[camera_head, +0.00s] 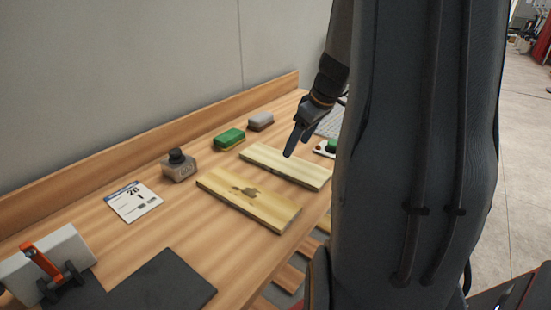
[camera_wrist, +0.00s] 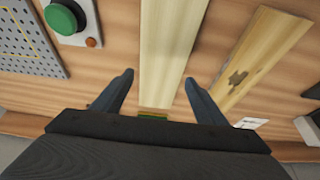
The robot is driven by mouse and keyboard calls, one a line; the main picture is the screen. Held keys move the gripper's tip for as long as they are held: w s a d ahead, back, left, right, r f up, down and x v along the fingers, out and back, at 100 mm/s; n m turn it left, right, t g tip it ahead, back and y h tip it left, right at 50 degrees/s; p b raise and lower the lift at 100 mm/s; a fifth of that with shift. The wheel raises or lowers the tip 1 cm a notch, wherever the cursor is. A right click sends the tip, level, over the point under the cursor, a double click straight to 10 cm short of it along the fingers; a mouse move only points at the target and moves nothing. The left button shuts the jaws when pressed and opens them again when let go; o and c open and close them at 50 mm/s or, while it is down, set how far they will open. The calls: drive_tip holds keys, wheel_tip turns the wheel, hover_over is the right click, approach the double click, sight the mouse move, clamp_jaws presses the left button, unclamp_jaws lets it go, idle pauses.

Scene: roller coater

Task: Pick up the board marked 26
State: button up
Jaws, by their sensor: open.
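Two pale wooden boards lie side by side on the wooden bench. The plain board (camera_head: 285,162) is the farther one; in the wrist view (camera_wrist: 168,50) it runs up between my fingers. It has a small dark mark on its long near edge, too small to read. The other board (camera_head: 235,203) has a dark, irregular patch on its top; in the wrist view (camera_wrist: 262,55) it lies to the right. I cannot read 26 on either board. My gripper (camera_head: 297,140) is open and empty above the plain board; its fingers (camera_wrist: 158,80) are spread on either side of it.
A green block (camera_head: 229,138) and a grey one (camera_head: 260,121) stand behind the boards.

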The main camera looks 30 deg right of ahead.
sight(285, 162)
drive_tip(key=o, duration=0.7)
drive_tip(key=shift+w+a+f, duration=0.2)
drive_tip(key=shift+w+f, duration=0.45)
drive_tip(key=shift+f, duration=0.05)
drive_tip(key=shift+c, duration=0.2)
drive_tip(key=shift+a+p+x, duration=0.15)
drive_tip(key=shift+p+x, duration=0.4)
drive_tip(key=shift+x, duration=0.95)
drive_tip(key=shift+a+p+x, duration=0.15)
drive_tip(key=shift+p+x, duration=0.35)
drive_tip(key=shift+x, duration=1)
drive_tip(key=c, duration=1.3)
